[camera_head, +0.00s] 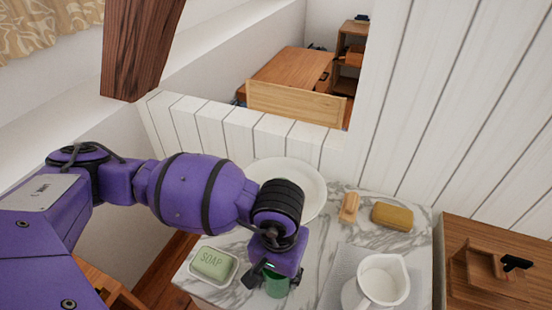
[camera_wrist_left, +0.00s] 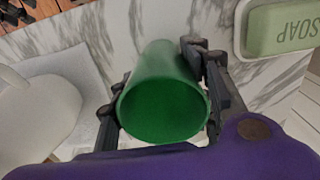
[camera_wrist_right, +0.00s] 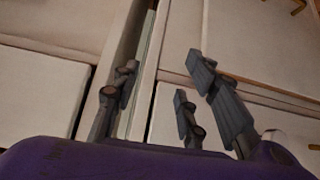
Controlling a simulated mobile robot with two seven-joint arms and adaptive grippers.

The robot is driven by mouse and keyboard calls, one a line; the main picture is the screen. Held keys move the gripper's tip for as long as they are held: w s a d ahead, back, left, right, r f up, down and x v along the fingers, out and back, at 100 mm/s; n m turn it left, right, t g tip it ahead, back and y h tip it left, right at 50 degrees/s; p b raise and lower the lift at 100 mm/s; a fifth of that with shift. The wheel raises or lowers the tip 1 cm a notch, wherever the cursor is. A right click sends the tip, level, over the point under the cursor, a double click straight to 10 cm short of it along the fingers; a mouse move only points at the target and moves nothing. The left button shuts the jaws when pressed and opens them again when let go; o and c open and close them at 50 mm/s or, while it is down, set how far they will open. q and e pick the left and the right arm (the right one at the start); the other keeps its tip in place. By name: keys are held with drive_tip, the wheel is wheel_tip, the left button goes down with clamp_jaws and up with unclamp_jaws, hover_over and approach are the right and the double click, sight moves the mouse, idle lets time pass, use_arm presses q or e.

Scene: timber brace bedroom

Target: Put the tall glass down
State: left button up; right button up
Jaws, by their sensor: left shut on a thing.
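The tall glass (camera_head: 276,286) is green and partly hidden by my left gripper (camera_head: 273,278) in the head view. In the left wrist view the glass (camera_wrist_left: 163,105) sits between the two fingers of my left gripper (camera_wrist_left: 158,88), with its round opening facing the camera. The left gripper is shut on the glass, over the front part of the marble top (camera_head: 325,240). I cannot tell whether the base of the glass touches the marble. My right gripper (camera_wrist_right: 160,88) is open and empty in the right wrist view, in front of pale cabinet fronts.
A green soap bar in a white dish (camera_head: 213,265) lies left of the glass. A white jug (camera_head: 383,278) stands on a grey mat to the right. A large white basin (camera_head: 297,180) is behind. A sponge (camera_head: 392,216) and a small wooden item (camera_head: 349,207) lie at the back right.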

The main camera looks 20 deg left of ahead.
use_arm(q)
drive_tip(key=o, duration=1.3)
drive_tip(key=shift+f, duration=0.1)
wheel_tip(320, 180, up, 12)
drive_tip(key=shift+r, duration=0.25)
